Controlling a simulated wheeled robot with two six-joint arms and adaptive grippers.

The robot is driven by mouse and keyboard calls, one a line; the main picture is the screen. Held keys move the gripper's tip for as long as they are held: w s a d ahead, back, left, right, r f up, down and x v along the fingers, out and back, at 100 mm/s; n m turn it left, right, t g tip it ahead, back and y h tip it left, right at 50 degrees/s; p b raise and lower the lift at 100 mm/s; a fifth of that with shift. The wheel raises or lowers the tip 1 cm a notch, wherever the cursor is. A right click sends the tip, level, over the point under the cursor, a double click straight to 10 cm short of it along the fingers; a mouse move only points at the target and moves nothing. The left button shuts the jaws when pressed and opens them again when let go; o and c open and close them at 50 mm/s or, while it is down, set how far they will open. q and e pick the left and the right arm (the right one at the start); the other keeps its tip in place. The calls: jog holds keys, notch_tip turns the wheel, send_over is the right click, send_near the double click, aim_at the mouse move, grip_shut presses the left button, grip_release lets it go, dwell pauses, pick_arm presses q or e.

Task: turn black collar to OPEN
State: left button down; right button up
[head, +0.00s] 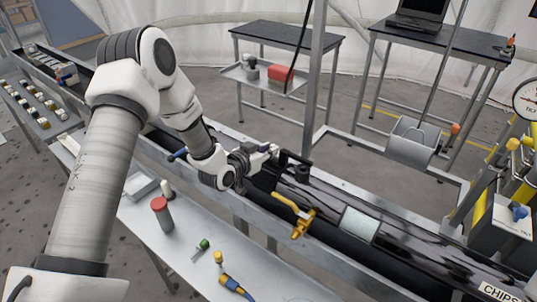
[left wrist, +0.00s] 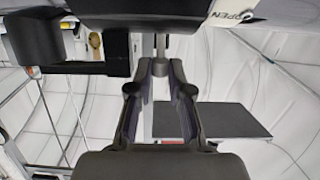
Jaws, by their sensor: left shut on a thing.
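The black collar (head: 290,175) sits on the long black tube, with a black handle (head: 293,157) standing up from it. My left gripper (head: 273,150) reaches the handle from the left and is shut on it. In the left wrist view, the fingertips (left wrist: 163,68) close around a short grey rounded end (left wrist: 160,48). The pointer or mark on the collar cannot be made out. My right gripper is not in view.
A yellow valve handle (head: 298,215) and a pale panel (head: 359,225) sit further along the tube. A grey bench (head: 185,262) in front holds a red-capped cylinder (head: 161,212) and small connectors. Tables (head: 285,37) and a metal post (head: 314,80) stand behind.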

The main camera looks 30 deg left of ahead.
aim_at(260, 175)
pick_arm(q)
jog(key=s+t+b, duration=0.1)
jog(key=b, duration=0.2)
jog(key=s+f+t+b, duration=0.1)
jog(key=t+b, duration=0.1)
jog(key=b, duration=0.2)
jog(key=s+f+t+b, duration=0.1)
jog(key=s+b, duration=0.1)
jog(key=b, duration=0.1)
jog(key=shift+a+f+t+h, duration=0.1)
jog(key=shift+a+t+h, duration=0.2)
jog(key=shift+t, duration=0.1)
jog(key=shift+s+b, duration=0.2)
jog(key=shift+b, duration=0.35)
jog(key=shift+s, duration=0.15)
jog(key=shift+s+a+f+b, duration=0.1)
jog(key=shift+s+f+b, duration=0.2)
jog(key=shift+s, duration=0.15)
jog(key=shift+s+a+f+b, duration=0.15)
jog(key=shift+s+b, duration=0.15)
jog(key=shift+s, duration=0.15)
jog(key=c, duration=1.3)
grip_release()
jog(key=shift+w+d, duration=0.1)
jog(key=shift+c, duration=0.2)
jog(key=shift+w, duration=0.15)
